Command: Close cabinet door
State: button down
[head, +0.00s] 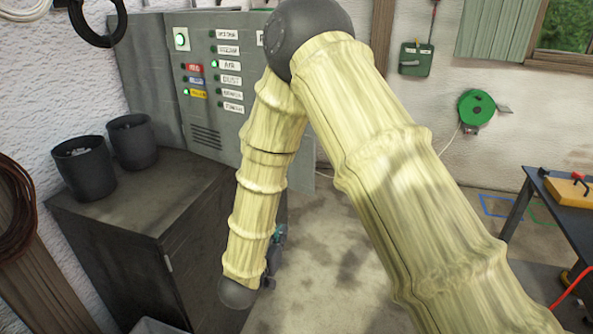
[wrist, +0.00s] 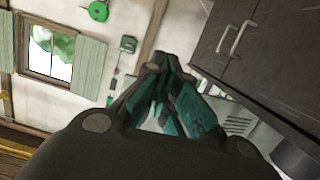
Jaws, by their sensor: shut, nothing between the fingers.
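The dark cabinet (head: 130,205) stands at the left in the head view. One pale handle (head: 168,262) shows on its front; the rest of the front is largely hidden behind my arm. In the wrist view the dark cabinet front (wrist: 280,50) runs tilted along the upper right, with two pale handles (wrist: 240,38) close together. I cannot tell how far a door stands open. My gripper (wrist: 172,75), with teal fingers, is shut and empty, apart from the handles in the picture. In the head view only a small teal part of it (head: 277,238) shows beside my arm.
Two dark bins (head: 82,165) stand on the cabinet top. A grey control panel (head: 205,85) with labels and lights is behind it. A workbench (head: 562,210) with a yellow item stands at the right. Concrete floor shows between bench and cabinet, partly covered by my arm.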

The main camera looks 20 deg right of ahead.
notch_tip(320, 180, up, 13)
jog(key=a+m+h, duration=0.3)
jog(key=h, duration=0.2)
jog(key=p, duration=0.5)
send_near(303, 168)
jog(key=shift+g, duration=0.3)
jog(key=x, duration=0.5)
jog(key=shift+w+d+r, duration=0.2)
jog(key=shift+r, duration=0.1)
jog(key=shift+p+x, duration=0.4)
jog(key=shift+x, duration=0.4)
jog(key=shift+w+f, duration=0.1)
jog(key=shift+f, duration=0.05)
